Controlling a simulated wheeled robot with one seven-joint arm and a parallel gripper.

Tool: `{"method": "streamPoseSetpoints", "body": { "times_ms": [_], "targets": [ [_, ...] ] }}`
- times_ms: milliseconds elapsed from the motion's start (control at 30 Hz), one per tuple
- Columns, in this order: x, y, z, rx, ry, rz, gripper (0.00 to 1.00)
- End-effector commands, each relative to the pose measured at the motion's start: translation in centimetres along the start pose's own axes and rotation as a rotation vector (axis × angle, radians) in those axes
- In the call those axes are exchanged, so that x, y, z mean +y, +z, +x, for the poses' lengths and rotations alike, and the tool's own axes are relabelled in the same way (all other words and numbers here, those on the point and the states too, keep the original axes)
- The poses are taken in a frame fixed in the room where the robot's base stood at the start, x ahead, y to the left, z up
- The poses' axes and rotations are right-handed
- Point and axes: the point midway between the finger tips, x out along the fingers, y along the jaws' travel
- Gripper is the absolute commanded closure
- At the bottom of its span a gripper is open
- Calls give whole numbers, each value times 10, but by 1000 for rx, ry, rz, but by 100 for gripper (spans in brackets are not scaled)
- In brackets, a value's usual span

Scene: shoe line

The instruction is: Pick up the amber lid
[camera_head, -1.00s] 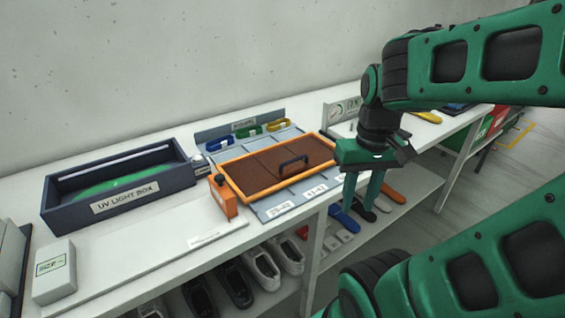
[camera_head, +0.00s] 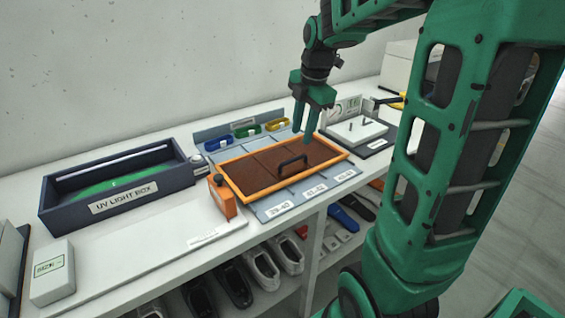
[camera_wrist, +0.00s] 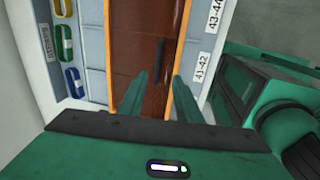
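The amber lid (camera_head: 262,172) is a flat brown panel with an orange rim and a dark bar handle (camera_head: 292,165). It lies on a grey-blue sectioned organiser on the bench. In the wrist view the lid (camera_wrist: 150,30) runs away from between my fingers, and its handle (camera_wrist: 159,62) stands just beyond the fingertips. My gripper (camera_head: 304,138) is above the lid's far right part, pointing down, fingers apart and empty. In the wrist view my gripper (camera_wrist: 157,80) also shows two separated green fingers. The fingers do not touch the handle.
An orange block (camera_head: 222,196) stands at the lid's left end. Blue, green and yellow clips (camera_head: 247,131) lie behind the lid. A UV light box (camera_head: 110,192) is at the left. A white plate (camera_head: 356,130) with pegs is at the right. The front bench left of centre is clear.

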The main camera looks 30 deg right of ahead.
Motion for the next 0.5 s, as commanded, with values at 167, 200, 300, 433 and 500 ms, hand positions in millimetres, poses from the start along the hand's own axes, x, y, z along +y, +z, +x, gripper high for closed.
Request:
{"method": "streamPoseSetpoints", "body": {
  "times_ms": [167, 200, 300, 433, 500],
  "targets": [
    [2, 0, 22, 2, -2, -22, 69],
    [2, 0, 28, 2, -2, -21, 69],
    [2, -1, 42, 2, -2, -20, 69],
    [2, 0, 53, 1, 0, -19, 69],
    [2, -1, 56, 1, 0, -19, 69]
  ]
}}
